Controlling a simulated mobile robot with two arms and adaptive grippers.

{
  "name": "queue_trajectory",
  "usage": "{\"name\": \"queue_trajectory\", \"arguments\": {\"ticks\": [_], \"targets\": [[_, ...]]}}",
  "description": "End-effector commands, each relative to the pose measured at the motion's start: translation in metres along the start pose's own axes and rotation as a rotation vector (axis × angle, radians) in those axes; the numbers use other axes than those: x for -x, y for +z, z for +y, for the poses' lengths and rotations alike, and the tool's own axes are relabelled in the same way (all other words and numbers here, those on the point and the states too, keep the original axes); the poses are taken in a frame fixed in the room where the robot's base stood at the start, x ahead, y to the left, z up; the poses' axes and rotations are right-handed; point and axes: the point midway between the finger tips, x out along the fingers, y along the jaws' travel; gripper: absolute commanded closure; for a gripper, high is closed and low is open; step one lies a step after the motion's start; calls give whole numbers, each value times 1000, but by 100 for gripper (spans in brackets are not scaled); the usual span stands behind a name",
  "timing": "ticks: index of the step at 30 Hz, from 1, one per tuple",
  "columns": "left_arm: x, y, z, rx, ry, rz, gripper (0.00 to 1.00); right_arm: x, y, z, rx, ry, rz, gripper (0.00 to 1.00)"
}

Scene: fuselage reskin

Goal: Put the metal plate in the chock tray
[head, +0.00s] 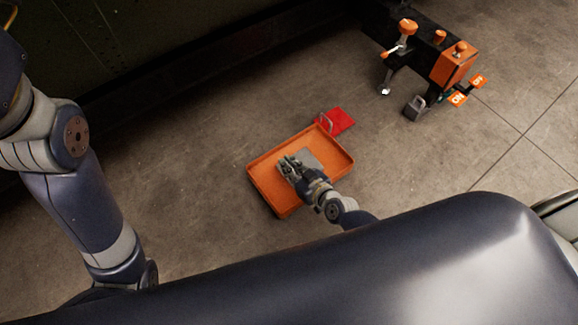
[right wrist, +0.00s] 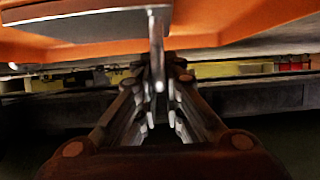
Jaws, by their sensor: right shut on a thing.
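The orange chock tray (head: 263,179) lies on the concrete floor in the middle of the head view. The grey metal plate (head: 309,157) is over the tray's inside, within its rim as seen from above. My right gripper (head: 290,167) is over the tray and shut on the plate. In the right wrist view the plate (right wrist: 85,24) shows in front of the orange tray surface (right wrist: 235,22), with a thin upright metal part (right wrist: 157,55) between the fingers. I cannot tell whether the plate touches the tray floor. My left gripper is not in view.
A red plate (head: 341,121) with a metal handle lies at the tray's far right corner. A black and orange device (head: 455,65) with orange tags stands at the upper right, a grey block (head: 414,107) beside it. The floor left of the tray is clear.

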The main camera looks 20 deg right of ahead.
Motion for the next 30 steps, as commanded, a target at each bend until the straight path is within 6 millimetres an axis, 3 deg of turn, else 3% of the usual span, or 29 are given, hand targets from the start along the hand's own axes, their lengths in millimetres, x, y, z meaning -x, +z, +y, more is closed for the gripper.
{"name": "queue_trajectory", "arguments": {"ticks": [2, 3, 5, 17, 20, 30], "targets": [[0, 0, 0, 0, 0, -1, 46, 0, -1, 0, 0, 0, 1, 100], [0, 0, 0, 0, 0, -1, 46, 1, 1, 0, -1, -1, -3, 83], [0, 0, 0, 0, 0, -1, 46, 0, 1, 0, -1, 0, -3, 72], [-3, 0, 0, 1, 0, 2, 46, 5, 0, 0, -1, 0, -3, 72], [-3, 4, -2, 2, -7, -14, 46, 18, 0, 0, 0, 0, -6, 72], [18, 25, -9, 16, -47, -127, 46, 88, -3, 0, 1, -2, -6, 72]]}}
